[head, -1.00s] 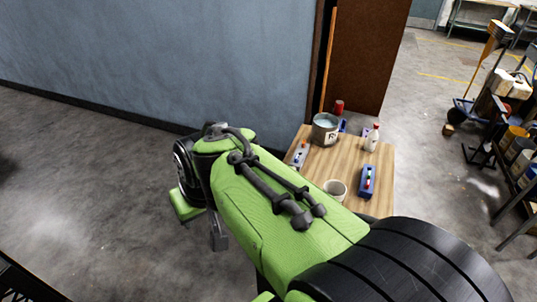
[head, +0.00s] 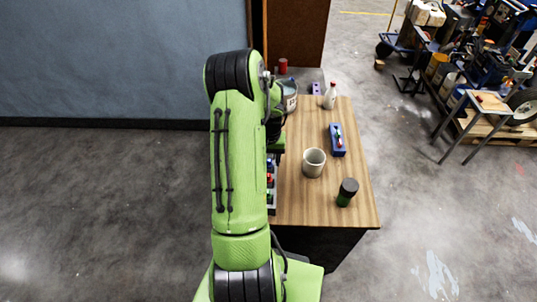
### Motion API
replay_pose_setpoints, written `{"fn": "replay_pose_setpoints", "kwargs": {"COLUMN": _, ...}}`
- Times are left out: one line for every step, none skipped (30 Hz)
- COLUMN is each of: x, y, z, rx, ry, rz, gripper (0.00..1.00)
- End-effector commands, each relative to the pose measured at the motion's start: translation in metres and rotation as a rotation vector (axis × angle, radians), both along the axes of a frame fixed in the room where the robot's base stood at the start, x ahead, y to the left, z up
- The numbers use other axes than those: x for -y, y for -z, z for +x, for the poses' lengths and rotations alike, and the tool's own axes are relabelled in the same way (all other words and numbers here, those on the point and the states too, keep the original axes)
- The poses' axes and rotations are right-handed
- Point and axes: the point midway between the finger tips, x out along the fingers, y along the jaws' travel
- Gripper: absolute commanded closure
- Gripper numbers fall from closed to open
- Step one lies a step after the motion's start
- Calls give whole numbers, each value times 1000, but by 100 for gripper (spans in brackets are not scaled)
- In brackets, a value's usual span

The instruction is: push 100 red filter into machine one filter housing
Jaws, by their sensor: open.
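A red cylinder (head: 283,66) stands at the back of the table area, beyond a metal can. A blue block (head: 337,142) with small coloured parts, one of them red, lies on the right half of the wooden table (head: 308,210). A narrow grey rack (head: 272,208) with red, blue and green bits runs along the table's left edge, partly hidden by my arm. I cannot tell which of these red things is the 100 red filter, nor which is machine one's filter housing. My arm reaches forward along the table's left side; my gripper's fingers are hidden.
On the table are a pale cup (head: 314,162), a dark cylinder with a green base (head: 347,192), a white bottle with red cap (head: 330,96) and a metal can (head: 290,96). A wall (head: 110,60) is at left.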

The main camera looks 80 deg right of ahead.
Motion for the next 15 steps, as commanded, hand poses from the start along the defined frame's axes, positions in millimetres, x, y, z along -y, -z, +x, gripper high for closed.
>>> {"fn": "replay_pose_setpoints", "kwargs": {"x": -1, "y": 11, "z": 0, "rx": -1, "ry": -1, "rz": 4, "gripper": 53}}
{"fn": "replay_pose_setpoints", "kwargs": {"x": -1, "y": 15, "z": 0, "rx": -1, "ry": -1, "rz": 3, "gripper": 53}}
{"fn": "replay_pose_setpoints", "kwargs": {"x": -1, "y": 21, "z": 0, "rx": 0, "ry": -1, "rz": 2, "gripper": 53}}
{"fn": "replay_pose_setpoints", "kwargs": {"x": -1, "y": 26, "z": 0, "rx": 0, "ry": -1, "rz": 2, "gripper": 53}}
{"fn": "replay_pose_setpoints", "kwargs": {"x": -1, "y": 31, "z": 0, "rx": 0, "ry": -1, "rz": 2, "gripper": 53}}
{"fn": "replay_pose_setpoints", "kwargs": {"x": -1, "y": 37, "z": 0, "rx": -1, "ry": -1, "rz": 3, "gripper": 53}}
{"fn": "replay_pose_setpoints", "kwargs": {"x": -1, "y": 41, "z": 0, "rx": -1, "ry": -1, "rz": 3, "gripper": 53}}
{"fn": "replay_pose_setpoints", "kwargs": {"x": -1, "y": 46, "z": 0, "rx": 0, "ry": -1, "rz": 2, "gripper": 53}}
{"fn": "replay_pose_setpoints", "kwargs": {"x": -1, "y": 51, "z": 1, "rx": 0, "ry": -1, "rz": 1, "gripper": 53}}
{"fn": "replay_pose_setpoints", "kwargs": {"x": 0, "y": 57, "z": 1, "rx": 0, "ry": -1, "rz": 0, "gripper": 53}}
{"fn": "replay_pose_setpoints", "kwargs": {"x": 0, "y": 61, "z": 1, "rx": 0, "ry": -1, "rz": 0, "gripper": 53}}
{"fn": "replay_pose_setpoints", "kwargs": {"x": 0, "y": 67, "z": 1, "rx": 0, "ry": -1, "rz": 0, "gripper": 53}}
{"fn": "replay_pose_setpoints", "kwargs": {"x": -1, "y": 71, "z": 1, "rx": 0, "ry": -2, "rz": 0, "gripper": 53}}
{"fn": "replay_pose_setpoints", "kwargs": {"x": -1, "y": 75, "z": 1, "rx": 0, "ry": -2, "rz": 0, "gripper": 53}}
{"fn": "replay_pose_setpoints", "kwargs": {"x": -1, "y": 80, "z": 1, "rx": 0, "ry": -2, "rz": 1, "gripper": 53}}
